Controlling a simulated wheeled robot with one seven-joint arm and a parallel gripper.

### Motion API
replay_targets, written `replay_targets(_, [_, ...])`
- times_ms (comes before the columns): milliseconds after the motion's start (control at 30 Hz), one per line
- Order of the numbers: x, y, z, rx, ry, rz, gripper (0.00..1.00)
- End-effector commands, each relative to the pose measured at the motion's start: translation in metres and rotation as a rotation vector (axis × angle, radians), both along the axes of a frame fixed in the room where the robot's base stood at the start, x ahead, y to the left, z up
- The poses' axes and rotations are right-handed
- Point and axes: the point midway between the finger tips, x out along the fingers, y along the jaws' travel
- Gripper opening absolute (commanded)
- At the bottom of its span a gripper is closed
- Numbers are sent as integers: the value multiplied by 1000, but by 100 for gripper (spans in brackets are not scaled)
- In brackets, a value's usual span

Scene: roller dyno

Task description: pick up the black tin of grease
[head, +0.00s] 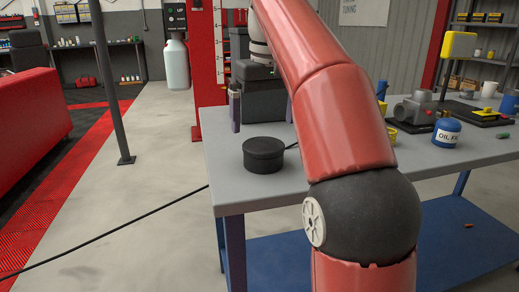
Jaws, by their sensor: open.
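The black tin of grease (263,156) is a short round tin with a lid. It stands upright on the grey table (236,190), near the table's left front corner. My gripper (260,110) hangs above and beyond the tin, partly hidden behind my red arm. One finger shows to the upper left of the tin, and another is partly seen at the arm's edge. The gripper is open, with no object visible between the fingers, and it is apart from the tin.
To the right are a blue-labelled container (446,133), a grey metal part (413,112) and several small items. A black cable (110,226) runs across the floor to the table. The tabletop just left of the tin is clear.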

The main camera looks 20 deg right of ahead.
Motion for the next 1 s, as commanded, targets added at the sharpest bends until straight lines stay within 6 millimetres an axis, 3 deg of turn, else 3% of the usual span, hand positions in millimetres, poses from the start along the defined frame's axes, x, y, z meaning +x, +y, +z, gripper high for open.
replay_targets(500, [7,0,-68,1,2,0,100])
replay_targets(867, [9,1,-75,0,0,0,100])
replay_targets(1000, [9,1,-75,0,0,0,82])
